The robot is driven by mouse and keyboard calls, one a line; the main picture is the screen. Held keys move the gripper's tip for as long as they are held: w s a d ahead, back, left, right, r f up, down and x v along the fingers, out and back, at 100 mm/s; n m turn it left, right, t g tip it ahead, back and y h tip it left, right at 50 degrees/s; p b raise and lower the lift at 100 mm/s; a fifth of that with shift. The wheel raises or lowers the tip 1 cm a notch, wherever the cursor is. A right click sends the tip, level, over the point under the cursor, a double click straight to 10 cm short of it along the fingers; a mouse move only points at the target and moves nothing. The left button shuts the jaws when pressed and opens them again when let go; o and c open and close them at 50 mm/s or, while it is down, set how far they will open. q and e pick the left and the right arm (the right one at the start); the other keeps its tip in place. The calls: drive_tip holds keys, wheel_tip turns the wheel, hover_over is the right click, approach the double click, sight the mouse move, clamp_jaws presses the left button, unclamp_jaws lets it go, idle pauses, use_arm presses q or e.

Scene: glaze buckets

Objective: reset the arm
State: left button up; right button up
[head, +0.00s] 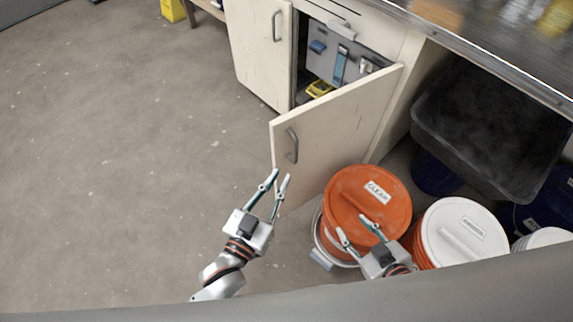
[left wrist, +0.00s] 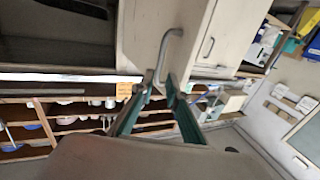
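My left gripper (head: 275,187) is open and empty in front of the ajar cabinet door (head: 335,130). In the head view its fingers lie just below the metal door handle (head: 292,145). In the left wrist view the gripper (left wrist: 168,85) has its fingers spread, and a grey handle (left wrist: 162,58) appears near the fingertips; whether they touch I cannot tell. My right gripper (head: 355,232) is open over the orange lid of the bucket labelled CLEAR (head: 350,190). Nothing shows between its fingers.
A white-lidded bucket (head: 462,232) stands right of the orange one. A dark bin (head: 490,130) sits under the metal counter (head: 480,45). A second cabinet door (head: 258,50) is at the back. The floor (head: 120,150) at left is clear.

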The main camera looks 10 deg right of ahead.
use_arm(q)
drive_tip(key=shift+v, duration=0.9)
drive_tip(key=s+a+f+n+g+y+p, duration=0.1)
drive_tip(key=s+a+f+g+y+p, duration=0.1)
drive_tip(key=a, duration=0.8)
drive_tip(key=s+a+f+n+g+y+p, duration=0.1)
drive_tip(key=s+a+y+p, duration=0.4)
drive_tip(key=a, duration=0.6)
drive_tip(key=s+f+g+p, duration=0.1)
drive_tip(key=s+p, duration=0.1)
drive_tip(key=s, duration=0.1)
drive_tip(key=shift+s+a+g, duration=0.3)
drive_tip(key=shift+s, duration=0.1)
use_arm(e)
drive_tip(key=shift+m, duration=0.4)
drive_tip(key=r, duration=0.3)
drive_tip(key=s+a+r, duration=0.1)
drive_tip(key=r, duration=0.1)
drive_tip(key=shift+r, duration=0.1)
drive_tip(key=shift+w+r, duration=0.1)
use_arm(q)
drive_tip(key=shift+w, duration=0.1)
